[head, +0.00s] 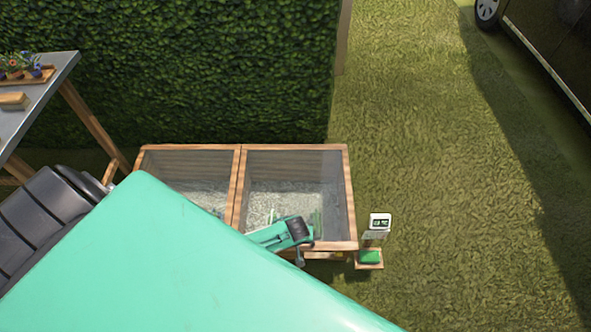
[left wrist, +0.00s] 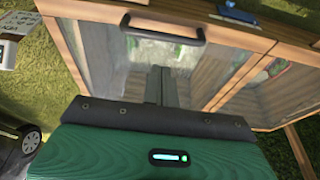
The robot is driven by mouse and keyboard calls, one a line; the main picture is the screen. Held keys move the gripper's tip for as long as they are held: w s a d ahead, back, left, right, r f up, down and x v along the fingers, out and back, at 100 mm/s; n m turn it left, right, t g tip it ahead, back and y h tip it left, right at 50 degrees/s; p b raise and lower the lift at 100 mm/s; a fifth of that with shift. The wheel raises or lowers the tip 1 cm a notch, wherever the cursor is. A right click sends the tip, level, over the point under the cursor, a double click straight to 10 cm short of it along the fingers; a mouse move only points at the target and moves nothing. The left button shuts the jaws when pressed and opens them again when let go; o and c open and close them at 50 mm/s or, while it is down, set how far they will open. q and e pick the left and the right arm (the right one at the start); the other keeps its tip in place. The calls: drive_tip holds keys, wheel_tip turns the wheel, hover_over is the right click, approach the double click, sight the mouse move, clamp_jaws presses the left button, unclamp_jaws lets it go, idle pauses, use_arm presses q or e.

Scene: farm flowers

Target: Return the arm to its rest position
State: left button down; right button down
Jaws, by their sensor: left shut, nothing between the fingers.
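My left gripper (left wrist: 160,85) is shut and empty in the left wrist view, its two dark fingers side by side. They point toward a glazed panel of the wooden cold frame (left wrist: 262,42), with a dark handle (left wrist: 163,30) just beyond them. I cannot tell how far the fingers are from the glass. In the head view a teal arm part with a dark end (head: 298,230) shows over the front edge of the cold frame (head: 351,200). A large teal part of mine hides the lower left. My right gripper is not in view.
A small white display (head: 380,220) stands right of the cold frame, near a green item (head: 369,257). A hedge (head: 180,70) rises behind. A table (head: 45,85) with flowers stands left. A dark car (head: 550,40) is far right. Open grass (head: 440,170) lies between.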

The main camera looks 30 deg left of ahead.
use_arm(q)
drive_tip(key=s+d+r, duration=0.2)
drive_tip(key=s+r, duration=0.1)
drive_tip(key=r, duration=0.2)
drive_tip(key=shift+s+r+p, duration=0.15)
drive_tip(key=shift+r+p, duration=0.05)
drive_tip(key=shift+p, duration=0.15)
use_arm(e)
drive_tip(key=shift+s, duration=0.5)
